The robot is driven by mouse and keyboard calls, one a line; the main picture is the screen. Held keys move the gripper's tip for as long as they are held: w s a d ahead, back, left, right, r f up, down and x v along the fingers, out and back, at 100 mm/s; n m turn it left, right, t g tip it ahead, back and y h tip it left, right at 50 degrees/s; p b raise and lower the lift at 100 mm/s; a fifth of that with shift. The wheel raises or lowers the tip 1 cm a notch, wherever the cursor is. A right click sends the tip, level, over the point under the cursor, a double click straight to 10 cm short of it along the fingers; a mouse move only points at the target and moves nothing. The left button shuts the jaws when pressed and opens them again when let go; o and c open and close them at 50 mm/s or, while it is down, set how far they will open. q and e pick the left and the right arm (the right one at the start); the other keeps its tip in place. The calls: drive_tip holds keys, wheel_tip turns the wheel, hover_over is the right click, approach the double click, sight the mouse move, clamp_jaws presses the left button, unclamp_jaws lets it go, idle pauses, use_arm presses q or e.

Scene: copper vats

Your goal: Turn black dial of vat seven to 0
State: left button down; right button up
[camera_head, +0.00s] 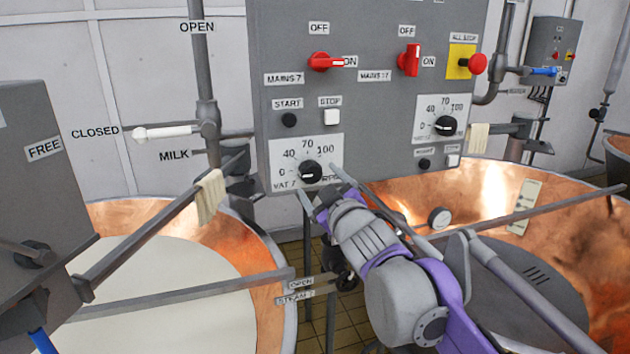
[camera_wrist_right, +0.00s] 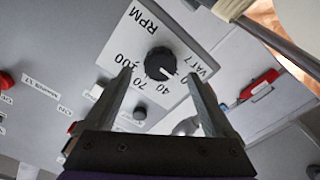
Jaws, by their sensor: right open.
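The black dial of vat seven (camera_head: 311,172) sits on a white plate (camera_head: 333,150) marked 0, 40, 70 and 100, low on the grey control panel. In the right wrist view the black dial (camera_wrist_right: 160,63) lies ahead between the fingers. Its white mark there points to the lower right, toward the low-number side; I cannot tell the exact value. My right gripper (camera_head: 322,186) is open just below and in front of the dial, and its fingers (camera_wrist_right: 161,76) look apart from the dial. My left gripper is not in view.
A second black dial (camera_head: 446,125) is to the right on the panel (camera_head: 376,95). Red switches (camera_head: 325,62), a START button (camera_head: 289,120), a white STOP button (camera_head: 332,117) and a red stop knob (camera_head: 477,64) are above. Copper vats (camera_head: 270,300) with bars across stand on both sides.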

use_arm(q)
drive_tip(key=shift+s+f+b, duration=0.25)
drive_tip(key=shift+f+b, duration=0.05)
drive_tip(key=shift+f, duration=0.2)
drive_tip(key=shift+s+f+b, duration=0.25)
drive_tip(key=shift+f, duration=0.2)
use_arm(e)
drive_tip(key=v, duration=0.7)
drive_tip(key=s+d+f+m+g+h, duration=0.2)
drive_tip(key=s+d+f+m+h, duration=0.15)
drive_tip(key=d+f, duration=0.45)
drive_tip(key=s+d+f+m+g+h, duration=0.25)
drive_tip(key=s+f, duration=0.25)
drive_tip(key=f, duration=0.6)
drive_tip(key=s+d+f+m+g, duration=0.1)
drive_tip(key=s+f+m+g, duration=0.1)
drive_tip(key=s+f, duration=0.7)
drive_tip(key=s+d+f+m+g, duration=0.2)
drive_tip(key=s+f+g, duration=0.3)
drive_tip(key=s+f, duration=0.3)
wheel_tip(320, 180, down, 4)
drive_tip(key=shift+s+d+r+m, duration=0.1)
drive_tip(key=shift+s+d+m, duration=0.2)
drive_tip(key=shift+s, duration=0.1)
